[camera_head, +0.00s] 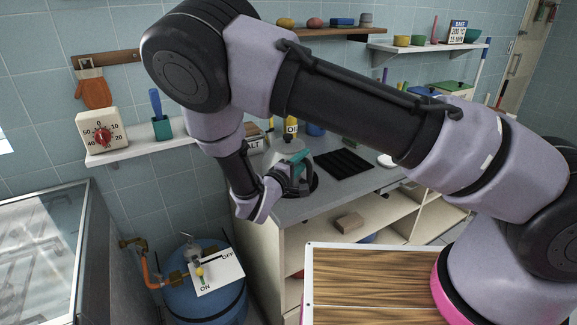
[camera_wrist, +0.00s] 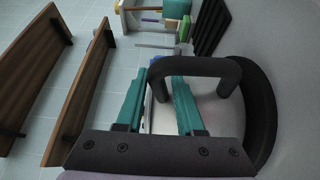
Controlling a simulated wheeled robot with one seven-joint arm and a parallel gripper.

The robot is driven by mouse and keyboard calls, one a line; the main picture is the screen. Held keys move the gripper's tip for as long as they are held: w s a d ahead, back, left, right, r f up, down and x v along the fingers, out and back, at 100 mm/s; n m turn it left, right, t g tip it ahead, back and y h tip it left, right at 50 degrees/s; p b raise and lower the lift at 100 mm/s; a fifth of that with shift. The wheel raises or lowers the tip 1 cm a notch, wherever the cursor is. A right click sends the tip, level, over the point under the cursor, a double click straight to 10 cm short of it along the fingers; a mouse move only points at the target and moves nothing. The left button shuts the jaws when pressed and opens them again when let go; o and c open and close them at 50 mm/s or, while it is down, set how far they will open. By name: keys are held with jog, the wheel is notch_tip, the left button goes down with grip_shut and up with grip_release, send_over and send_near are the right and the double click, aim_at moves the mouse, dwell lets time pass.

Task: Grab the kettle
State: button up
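The kettle has a pale grey body and a black loop handle (camera_wrist: 200,66). It stands on the counter, and in the wrist view its dark round rim or base (camera_wrist: 262,115) shows at the right. In the head view its pale body (camera_head: 268,158) is partly hidden by my wrist. My gripper (camera_wrist: 165,82) has teal fingers standing apart, with one leg of the handle in or just in front of the gap between them. Contact with the handle cannot be told. In the head view my gripper (camera_head: 300,160) is at the kettle.
A black ridged mat (camera_head: 343,163) lies on the counter (camera_head: 330,193) right of the kettle. Wall shelves (camera_wrist: 80,95) are close by in the wrist view. A blue tank (camera_head: 208,290) stands below left. A wooden block (camera_head: 349,222) lies on the lower shelf.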

grip_shut()
dwell(1.3)
